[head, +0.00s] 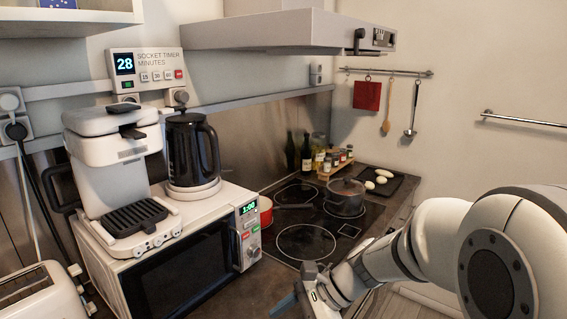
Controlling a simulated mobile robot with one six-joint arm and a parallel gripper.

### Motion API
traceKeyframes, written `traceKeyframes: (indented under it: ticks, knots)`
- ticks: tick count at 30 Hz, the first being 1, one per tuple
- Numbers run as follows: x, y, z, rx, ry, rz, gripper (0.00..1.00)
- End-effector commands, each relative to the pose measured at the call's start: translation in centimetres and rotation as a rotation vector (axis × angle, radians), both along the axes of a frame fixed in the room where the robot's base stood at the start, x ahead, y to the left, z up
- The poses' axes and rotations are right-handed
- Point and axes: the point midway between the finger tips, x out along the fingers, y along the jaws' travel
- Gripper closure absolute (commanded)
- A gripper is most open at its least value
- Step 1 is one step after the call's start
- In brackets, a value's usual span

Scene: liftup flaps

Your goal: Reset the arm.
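My arm comes in from the right edge, white with grey joints, and reaches left and down across the front of the counter. My gripper (287,303) is at the bottom middle, in front of the microwave's right side. One blue-grey finger shows there. The rest of the gripper is cut off by the bottom edge, so I cannot tell whether it is open or shut. Nothing shows in it.
The microwave (190,272) carries a white coffee machine (112,165) and black kettle (193,150). A lidded pot (344,197) stands on the hob (305,240). A toaster (40,295) is at lower left. The range hood (290,32) hangs above.

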Motion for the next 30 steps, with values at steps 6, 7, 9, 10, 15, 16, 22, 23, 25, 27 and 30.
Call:
traceKeyframes:
  ticks: [6, 7, 9, 10, 15, 16, 22, 23, 25, 27, 30]
  knots:
    - [-5.4, -6.5, 0.5, -0.372, -0.427, 0.478, 0.46]
    - [-5.9, -7.5, 0.6, -0.422, -0.476, 0.545, 0.46]
    - [-6.8, -9.6, 0.9, -0.533, -0.576, 0.692, 0.46]
    - [-7.1, -10.4, 1.1, -0.577, -0.613, 0.749, 0.46]
    - [-8.0, -13.7, 2.1, -0.754, -0.739, 0.992, 0.46]
    - [-8.0, -14.1, 2.2, -0.773, -0.750, 1.017, 0.46]
    - [-8.2, -14.7, 2.4, -0.815, -0.772, 1.079, 0.46]
    - [-8.2, -14.7, 2.4, -0.814, -0.772, 1.080, 0.46]
    - [-8.2, -14.7, 2.4, -0.813, -0.771, 1.078, 0.46]
    - [-8.2, -14.6, 2.4, -0.813, -0.771, 1.076, 0.46]
    - [-8.2, -14.6, 2.4, -0.813, -0.770, 1.076, 0.46]
